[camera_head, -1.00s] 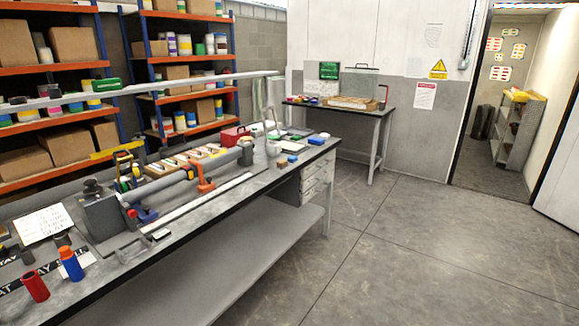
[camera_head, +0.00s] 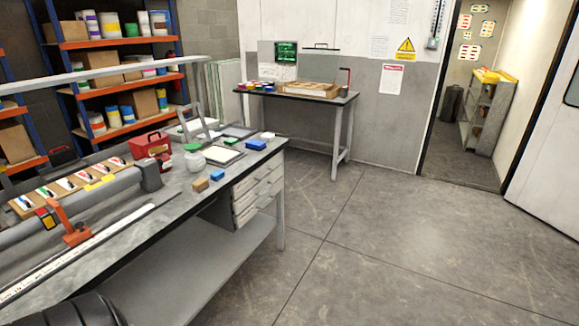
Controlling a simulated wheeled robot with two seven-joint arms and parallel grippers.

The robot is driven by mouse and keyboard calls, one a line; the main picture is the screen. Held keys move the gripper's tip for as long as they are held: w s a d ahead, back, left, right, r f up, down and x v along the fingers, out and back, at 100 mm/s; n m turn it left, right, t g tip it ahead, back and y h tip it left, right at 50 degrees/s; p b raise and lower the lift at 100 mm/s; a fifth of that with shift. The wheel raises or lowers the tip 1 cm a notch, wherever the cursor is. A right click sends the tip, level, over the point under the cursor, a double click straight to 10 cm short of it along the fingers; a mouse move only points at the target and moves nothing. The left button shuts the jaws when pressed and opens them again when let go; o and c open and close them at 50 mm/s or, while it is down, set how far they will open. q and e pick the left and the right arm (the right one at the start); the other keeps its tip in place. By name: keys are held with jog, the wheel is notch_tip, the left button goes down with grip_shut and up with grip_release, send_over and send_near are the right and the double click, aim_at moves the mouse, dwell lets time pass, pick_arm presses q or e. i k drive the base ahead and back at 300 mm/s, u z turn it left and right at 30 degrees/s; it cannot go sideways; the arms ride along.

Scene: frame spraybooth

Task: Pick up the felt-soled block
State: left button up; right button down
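Small blocks lie on the long workbench (camera_head: 130,232) at the left. A tan block (camera_head: 201,184) and a small blue block (camera_head: 217,175) sit side by side near its front edge. A larger blue block (camera_head: 256,145) lies farther back by the bench's far end. I cannot tell which of these, if any, has a felt sole; their undersides are hidden. A dark rounded part at the lower left edge looks like part of my arm. Neither of my grippers is in view.
A white jar (camera_head: 195,160), a red case (camera_head: 150,146) and an orange clamp (camera_head: 73,232) stand on the bench. Drawers (camera_head: 257,192) hang under its far end. A second table (camera_head: 345,101) stands against the back wall. The floor (camera_head: 400,240) on the right is clear.

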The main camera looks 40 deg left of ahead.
aim_at(201, 185)
jog(key=z, duration=0.15)
jog(key=i, duration=2)
jog(key=u, duration=0.75)
jog(key=i, duration=0.9)
jog(key=u, duration=1.55)
jog(key=i, duration=0.6)
jog(key=u, duration=0.5)
